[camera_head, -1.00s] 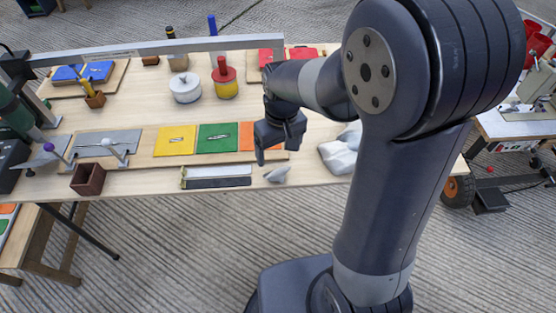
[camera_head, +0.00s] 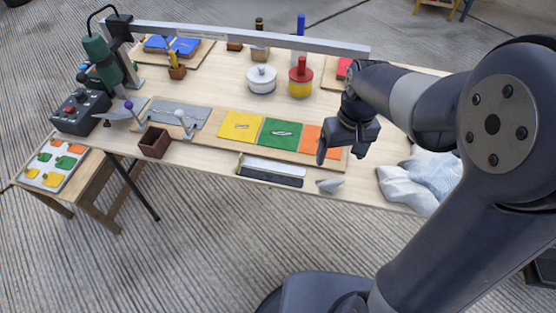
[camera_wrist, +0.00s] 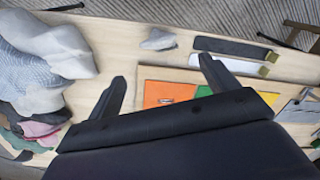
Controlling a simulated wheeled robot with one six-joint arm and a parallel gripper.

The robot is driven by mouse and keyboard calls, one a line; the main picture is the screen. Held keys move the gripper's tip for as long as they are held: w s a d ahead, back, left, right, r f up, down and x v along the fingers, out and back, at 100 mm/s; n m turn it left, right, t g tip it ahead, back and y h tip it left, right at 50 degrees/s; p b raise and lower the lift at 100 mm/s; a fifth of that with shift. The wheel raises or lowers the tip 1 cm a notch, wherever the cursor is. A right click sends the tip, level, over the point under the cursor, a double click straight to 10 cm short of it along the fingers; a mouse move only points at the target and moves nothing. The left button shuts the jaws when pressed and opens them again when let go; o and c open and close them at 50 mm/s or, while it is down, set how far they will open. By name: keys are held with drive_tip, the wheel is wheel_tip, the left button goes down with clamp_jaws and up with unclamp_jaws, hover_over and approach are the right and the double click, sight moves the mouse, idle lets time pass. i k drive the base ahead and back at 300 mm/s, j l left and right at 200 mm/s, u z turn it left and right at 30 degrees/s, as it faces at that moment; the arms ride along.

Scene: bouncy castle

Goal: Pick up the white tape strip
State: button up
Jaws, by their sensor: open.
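The white tape strip (camera_head: 274,166) lies on the wooden table near its front edge, directly behind and alongside a black strip (camera_head: 268,177). It also shows in the wrist view (camera_wrist: 236,65), partly hidden by a gripper finger. My gripper (camera_head: 342,154) hangs above the table at the orange panel, to the right of the white strip. In the wrist view my gripper's (camera_wrist: 163,76) two fingers are spread apart with nothing between them.
A grey pointed piece (camera_head: 330,185) lies right of the strips. Yellow (camera_head: 240,126), green (camera_head: 280,133) and orange panels lie behind them. A brown box (camera_head: 154,142) stands left. Crumpled cloth (camera_head: 418,180) lies right. A metal bar (camera_head: 250,38) spans the table's back.

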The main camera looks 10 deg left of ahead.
sight(250, 162)
drive_tip(key=j+z, duration=0.15)
drive_tip(key=j, duration=2.4)
